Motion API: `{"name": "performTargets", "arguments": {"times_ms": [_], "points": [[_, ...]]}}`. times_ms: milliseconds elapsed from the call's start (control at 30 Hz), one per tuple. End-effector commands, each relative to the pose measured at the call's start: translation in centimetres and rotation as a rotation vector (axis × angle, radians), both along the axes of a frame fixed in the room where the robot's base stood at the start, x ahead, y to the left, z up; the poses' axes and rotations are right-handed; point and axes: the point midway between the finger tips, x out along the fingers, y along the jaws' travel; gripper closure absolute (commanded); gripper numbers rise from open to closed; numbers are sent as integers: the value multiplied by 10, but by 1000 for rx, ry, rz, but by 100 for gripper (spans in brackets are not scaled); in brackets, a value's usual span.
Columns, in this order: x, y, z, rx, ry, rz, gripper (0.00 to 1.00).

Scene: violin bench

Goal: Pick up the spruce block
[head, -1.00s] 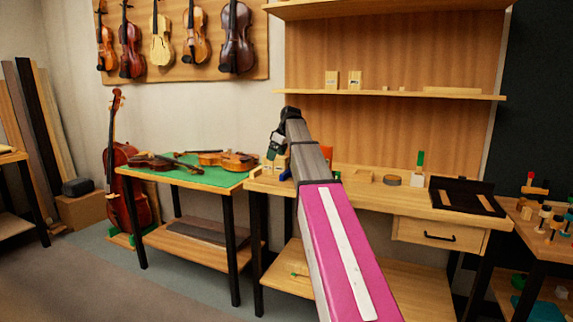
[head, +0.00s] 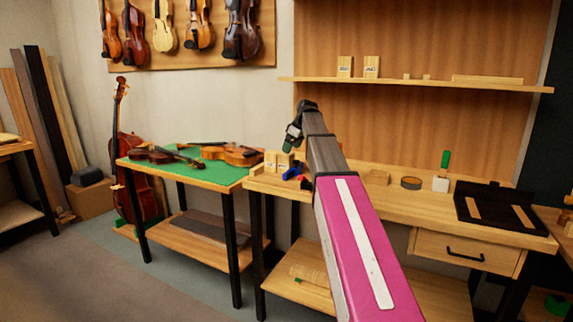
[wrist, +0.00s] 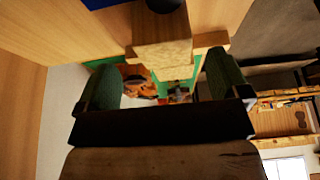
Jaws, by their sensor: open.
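Pale wooden blocks (head: 271,161) stand at the left end of the workbench (head: 390,204). Their labels are too small to read, so I cannot tell which one is spruce. My gripper (head: 289,146) is above and slightly right of them in the head view, partly hidden by its own wrist. In the wrist view my gripper (wrist: 165,78) has its two green-padded fingers wide apart, with nothing held between them. A pale wooden block (wrist: 162,53) shows just beyond the fingertips, with other pale wood beside and behind it.
Blue and red items (head: 293,173) are close beside the blocks. A green-topped table (head: 205,174) with violins adjoins on the left. A shelf (head: 420,85) hangs above.

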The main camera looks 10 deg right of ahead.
Motion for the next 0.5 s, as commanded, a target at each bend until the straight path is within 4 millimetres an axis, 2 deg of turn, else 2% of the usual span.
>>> {"name": "performTargets", "arguments": {"times_ms": [33, 267, 500], "points": [[1, 2, -7, 0, 1, 0, 6], [4, 8, -19, 0, 0, 0, 6], [10, 21, -48, 0, 2, -1, 6]]}}
